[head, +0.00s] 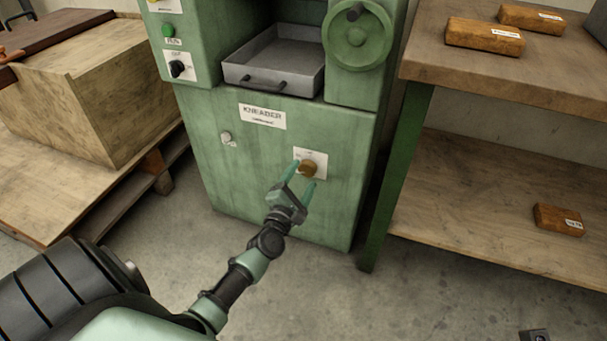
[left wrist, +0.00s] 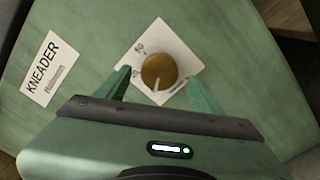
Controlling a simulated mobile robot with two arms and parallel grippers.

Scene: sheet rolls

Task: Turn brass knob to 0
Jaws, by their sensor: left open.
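The brass knob (head: 307,168) sits on a white dial plate (head: 318,155) on the front of the green kneader (head: 225,175), to the right of and below the KNEADER label (head: 262,116). In the left wrist view the knob (left wrist: 159,72) shows a pale pointer mark at its lower edge; the plate carries a 50 marking, and its other markings are partly hidden or too small to read. My left gripper (head: 304,174) is open, with one finger on either side of the knob. I cannot tell whether the fingers touch it. My right gripper is not in view.
A metal tray (head: 275,62) and a green handwheel (head: 358,36) are above on the machine. A workbench (head: 470,75) with wooden blocks stands right. A wooden crate (head: 90,100) stands left.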

